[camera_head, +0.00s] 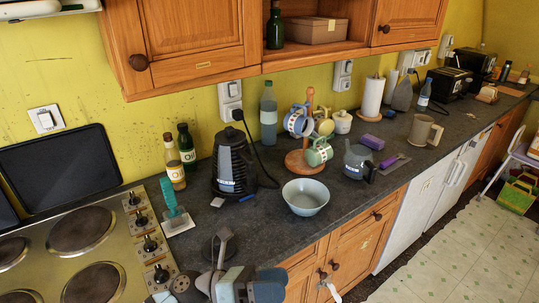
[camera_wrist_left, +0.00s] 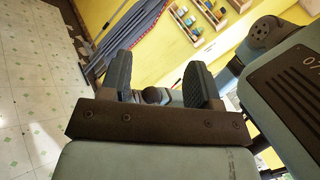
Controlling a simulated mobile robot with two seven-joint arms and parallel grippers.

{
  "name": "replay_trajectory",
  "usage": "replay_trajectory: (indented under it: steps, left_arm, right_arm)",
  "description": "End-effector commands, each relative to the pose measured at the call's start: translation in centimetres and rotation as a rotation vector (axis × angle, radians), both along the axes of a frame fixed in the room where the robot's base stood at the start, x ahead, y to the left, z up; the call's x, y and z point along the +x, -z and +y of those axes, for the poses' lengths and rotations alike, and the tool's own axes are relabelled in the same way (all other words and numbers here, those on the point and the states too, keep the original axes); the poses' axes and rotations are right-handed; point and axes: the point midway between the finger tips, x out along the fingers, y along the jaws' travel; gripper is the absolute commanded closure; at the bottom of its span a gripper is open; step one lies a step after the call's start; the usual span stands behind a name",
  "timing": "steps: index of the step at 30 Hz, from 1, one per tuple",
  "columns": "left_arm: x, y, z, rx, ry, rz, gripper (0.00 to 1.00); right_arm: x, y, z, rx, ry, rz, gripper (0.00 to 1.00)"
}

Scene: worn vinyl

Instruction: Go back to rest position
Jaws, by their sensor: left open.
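My left gripper (camera_head: 248,284) shows at the bottom edge of the head view, low in front of the counter. In the left wrist view the gripper (camera_wrist_left: 160,82) has its two dark finger pads standing apart. Nothing is held between them; a dark round knob shows in the gap, and I cannot tell what it belongs to. My right gripper is in neither view.
A dark counter (camera_head: 250,222) holds a kettle (camera_head: 232,165), a pale bowl (camera_head: 305,197), a mug tree (camera_head: 309,122) and bottles. A stove (camera_head: 118,245) is at the left. Wooden cupboards (camera_head: 185,45) hang above. Tiled floor (camera_head: 445,265) is open at the lower right.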

Motion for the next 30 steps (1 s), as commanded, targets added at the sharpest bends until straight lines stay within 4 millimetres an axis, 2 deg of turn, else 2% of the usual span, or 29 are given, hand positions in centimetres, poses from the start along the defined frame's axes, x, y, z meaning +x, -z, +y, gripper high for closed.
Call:
replay_trajectory:
  steps: [1, 2, 4, 8, 11, 12, 15, 18, 21, 24, 30]
  left_arm:
    - [0.5, -0.1, 0.8, -0.098, -0.082, 0.191, 0.43]
    - [1.1, 0.0, 1.5, -0.159, -0.132, 0.311, 0.43]
    - [2.4, 1.1, 3.5, -0.298, -0.246, 0.592, 0.43]
    - [3.6, 5.8, 8.5, -0.562, -0.450, 1.120, 0.43]
    - [2.3, 11.4, 12.7, -0.773, -0.600, 1.524, 0.43]
    - [1.3, 13.7, 14.3, -0.857, -0.655, 1.674, 0.43]
    - [-2.0, 18.8, 17.2, -1.038, -0.772, 1.980, 0.43]
    - [-5.2, 22.2, 19.1, -1.176, -0.855, 2.194, 0.43]
    - [-7.5, 24.2, 20.1, -1.267, -0.904, 2.323, 0.43]
    - [-8.7, 25.2, 20.5, -1.311, -0.928, 2.383, 0.43]
    - [-8.9, 25.4, 20.6, -1.319, -0.933, 2.395, 0.43]
  right_arm:
    - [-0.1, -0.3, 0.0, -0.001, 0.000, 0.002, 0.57]
    - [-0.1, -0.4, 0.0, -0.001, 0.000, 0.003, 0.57]
    - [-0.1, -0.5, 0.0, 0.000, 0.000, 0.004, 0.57]
    - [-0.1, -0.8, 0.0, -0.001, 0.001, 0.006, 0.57]
    - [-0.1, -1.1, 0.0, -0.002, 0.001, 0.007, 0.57]
    - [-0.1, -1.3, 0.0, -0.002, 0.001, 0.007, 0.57]
    - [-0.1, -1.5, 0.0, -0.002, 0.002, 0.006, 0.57]
    - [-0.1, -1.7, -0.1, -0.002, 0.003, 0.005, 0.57]
    - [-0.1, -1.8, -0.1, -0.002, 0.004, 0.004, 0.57]
    - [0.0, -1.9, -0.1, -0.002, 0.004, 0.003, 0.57]
    - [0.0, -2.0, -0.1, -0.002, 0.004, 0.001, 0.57]
